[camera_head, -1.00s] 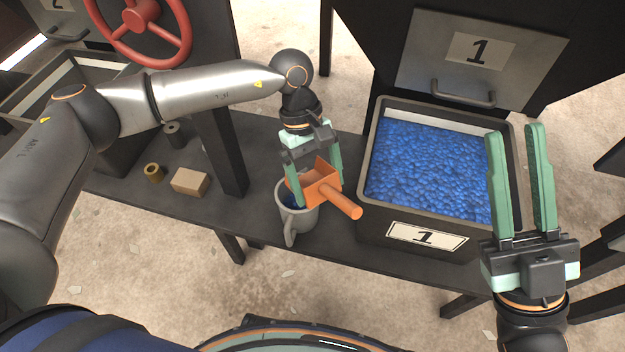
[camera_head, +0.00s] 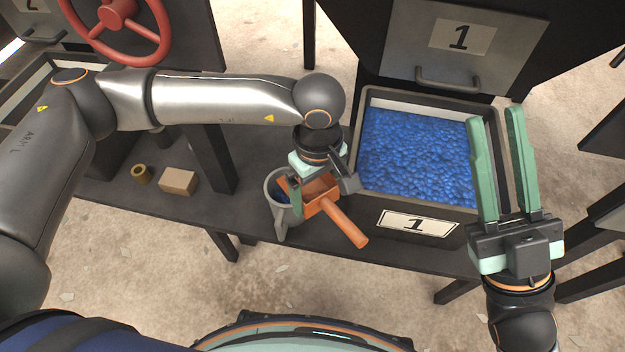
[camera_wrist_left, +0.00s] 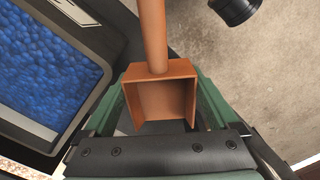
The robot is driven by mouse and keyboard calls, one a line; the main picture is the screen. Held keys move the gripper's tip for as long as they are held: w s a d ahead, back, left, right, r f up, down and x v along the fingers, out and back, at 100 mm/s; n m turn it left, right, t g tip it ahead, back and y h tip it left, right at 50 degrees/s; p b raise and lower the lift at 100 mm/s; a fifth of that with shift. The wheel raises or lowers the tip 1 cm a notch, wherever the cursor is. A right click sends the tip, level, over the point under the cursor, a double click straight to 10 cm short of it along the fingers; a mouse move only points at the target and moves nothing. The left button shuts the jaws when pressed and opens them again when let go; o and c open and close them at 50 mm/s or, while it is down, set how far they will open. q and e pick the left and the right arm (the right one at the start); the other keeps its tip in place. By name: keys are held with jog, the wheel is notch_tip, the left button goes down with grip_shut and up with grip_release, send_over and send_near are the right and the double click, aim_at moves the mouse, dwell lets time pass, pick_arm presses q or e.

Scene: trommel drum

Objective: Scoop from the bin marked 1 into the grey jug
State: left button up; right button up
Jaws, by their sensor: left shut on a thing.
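The orange scoop (camera_head: 322,196) is held in my left gripper (camera_head: 312,190), which is shut on its box-shaped head. The scoop's handle points to the lower right in the head view. In the left wrist view the scoop (camera_wrist_left: 162,100) looks empty inside. The grey jug (camera_head: 281,224) stands upright on the bench, just left of the scoop and partly hidden by it and the finger. Some blue shows inside the jug. The bin marked 1 (camera_head: 371,206) is right of the scoop, full of blue pieces (camera_head: 418,155). My right gripper (camera_head: 494,115) is open and empty at the bin's right side.
A panel marked 1 with a handle (camera_head: 462,77) stands behind the bin. A cardboard-coloured block (camera_head: 179,181) and a small brass ring (camera_head: 142,174) lie on the bench (camera_head: 235,215) to the left. A bench post and a red wheel (camera_head: 117,14) are farther left.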

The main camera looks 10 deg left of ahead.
aim_at(331, 215)
pick_arm(q)
jog(key=shift+s+d+r, duration=0.3)
jog(key=shift+s+d, duration=0.2)
jog(key=shift+s, duration=0.2)
jog(key=shift+s+d+r, duration=0.35)
jog(key=shift+s+d, duration=0.1)
jog(key=shift+s, duration=0.3)
jog(key=shift+s+d+r, duration=0.3)
jog(key=shift+s+d, duration=0.2)
jog(key=shift+s, duration=0.2)
jog(key=shift+r+p, duration=0.1)
jog(key=shift+p, duration=0.25)
